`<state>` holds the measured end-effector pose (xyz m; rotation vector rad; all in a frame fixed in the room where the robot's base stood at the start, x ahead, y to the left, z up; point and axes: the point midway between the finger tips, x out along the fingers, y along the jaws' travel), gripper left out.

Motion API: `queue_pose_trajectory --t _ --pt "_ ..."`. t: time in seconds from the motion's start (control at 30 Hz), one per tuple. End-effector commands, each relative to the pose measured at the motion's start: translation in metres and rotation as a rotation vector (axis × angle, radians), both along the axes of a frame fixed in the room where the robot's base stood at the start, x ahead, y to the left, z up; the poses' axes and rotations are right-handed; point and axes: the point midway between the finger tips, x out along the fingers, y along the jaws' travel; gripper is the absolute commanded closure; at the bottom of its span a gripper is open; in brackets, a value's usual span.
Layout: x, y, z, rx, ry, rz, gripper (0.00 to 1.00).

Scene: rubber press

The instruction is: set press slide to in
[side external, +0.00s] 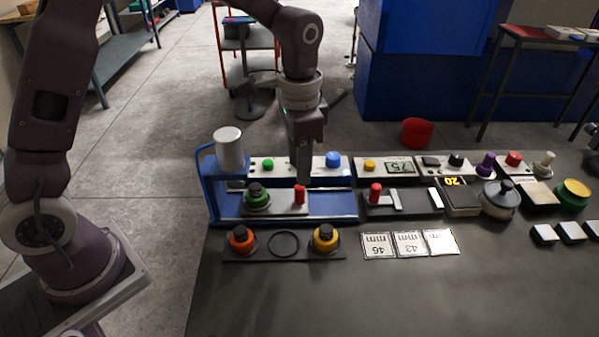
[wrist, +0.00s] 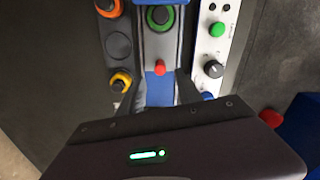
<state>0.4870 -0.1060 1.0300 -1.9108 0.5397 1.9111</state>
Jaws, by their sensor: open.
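The blue press (side external: 345,216) stands at the table's near left, with a white cylinder (side external: 229,148) over its left end. Its slide carries a green-ringed piece (side external: 256,197) with a black knob, to the right of the cylinder. A red handle (side external: 299,195) stands upright to the right of that piece. It also shows in the wrist view (wrist: 160,68). My gripper (side external: 303,180) points down at the handle. In the wrist view my open fingers (wrist: 161,88) are spread to either side over the blue bed, with the handle just beyond their tips. I cannot tell whether they touch it.
A black tray (side external: 284,259) in front holds orange and yellow pieces around an empty round spot. A white panel (side external: 318,163) with a green button, a dial and a blue button stands behind the press. A second red-handled unit (side external: 405,202) stands to the right.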

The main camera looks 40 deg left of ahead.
Motion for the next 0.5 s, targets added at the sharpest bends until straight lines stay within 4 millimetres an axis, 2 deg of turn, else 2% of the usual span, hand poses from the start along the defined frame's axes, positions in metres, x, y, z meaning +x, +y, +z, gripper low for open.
queue_pose_trajectory --t 0.1,0.2,0.3,0.37,0.5 --pt "0.000 0.001 0.001 0.000 0.001 -0.414 0.59" --pt "0.000 0.001 0.002 0.000 0.000 -0.682 0.59" --pt "0.000 0.001 -0.001 -0.001 0.001 -0.808 0.59" --pt "0.000 0.001 -0.008 0.000 0.002 -0.828 0.59" --pt "-0.001 0.001 -0.036 -0.001 0.004 -0.828 0.59"
